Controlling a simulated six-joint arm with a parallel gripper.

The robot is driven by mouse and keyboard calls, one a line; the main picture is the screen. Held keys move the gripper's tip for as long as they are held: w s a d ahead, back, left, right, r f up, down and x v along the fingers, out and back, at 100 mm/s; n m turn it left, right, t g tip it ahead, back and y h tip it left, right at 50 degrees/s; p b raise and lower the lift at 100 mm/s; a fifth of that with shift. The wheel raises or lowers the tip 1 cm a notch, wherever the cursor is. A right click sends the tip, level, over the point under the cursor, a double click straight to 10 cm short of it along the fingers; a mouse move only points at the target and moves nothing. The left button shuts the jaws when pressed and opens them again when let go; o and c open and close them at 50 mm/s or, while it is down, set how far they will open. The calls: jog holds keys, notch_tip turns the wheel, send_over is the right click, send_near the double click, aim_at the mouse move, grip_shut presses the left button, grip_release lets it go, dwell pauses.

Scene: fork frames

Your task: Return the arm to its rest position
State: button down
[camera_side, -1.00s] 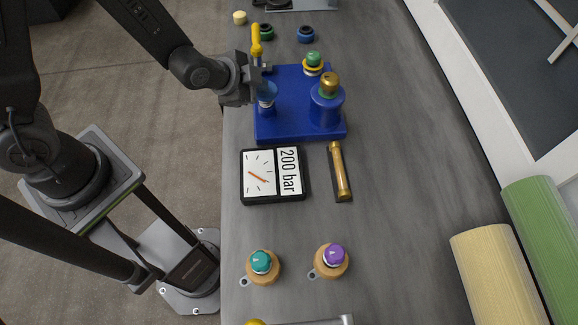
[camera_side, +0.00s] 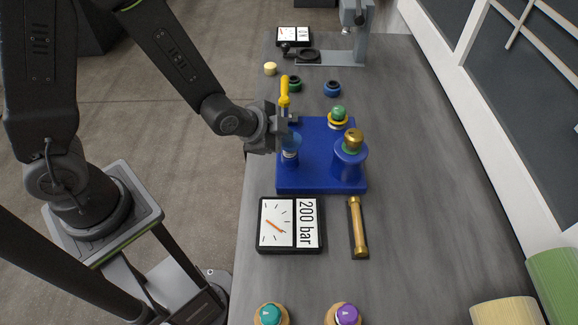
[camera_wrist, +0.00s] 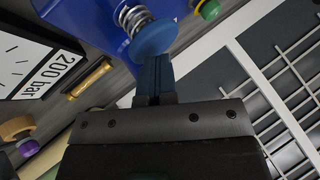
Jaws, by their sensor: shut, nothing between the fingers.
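My gripper (camera_side: 287,126) is at the left edge of the blue block (camera_side: 318,182), near a spring-mounted blue cap (camera_side: 290,142). In the wrist view my gripper (camera_wrist: 153,78) has its blue fingers together, with nothing between them. The fingertips are close to the round blue cap (camera_wrist: 156,38) on its spring; I cannot tell whether they touch it. My arm stretches in from the upper left of the side view.
On the block stand a blue cylinder with a brass top (camera_side: 351,158) and a green knob (camera_side: 338,113). A yellow handle (camera_side: 284,92) rises beside my gripper. A gauge panel (camera_side: 290,225) and brass bar (camera_side: 357,228) lie in front.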

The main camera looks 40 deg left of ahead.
jog(key=s+a+r+n+g, duration=0.1)
jog(key=s+a+r+n, duration=0.15)
jog(key=r, duration=0.45)
jog(key=s+a+r+n+g, duration=0.1)
jog(key=s+a+r+n, duration=0.15)
jog(key=r, duration=0.35)
jog(key=s+a+r+n, duration=0.1)
jog(key=s+r+n, duration=0.2)
jog(key=s, duration=0.3)
jog(key=s+a+r+n+g+y, duration=0.1)
jog(key=s+r+n, duration=0.1)
jog(key=s, duration=0.4)
jog(key=shift+s+r+n, duration=0.2)
jog(key=shift+r+n, duration=0.2)
jog(key=shift+r, duration=0.45)
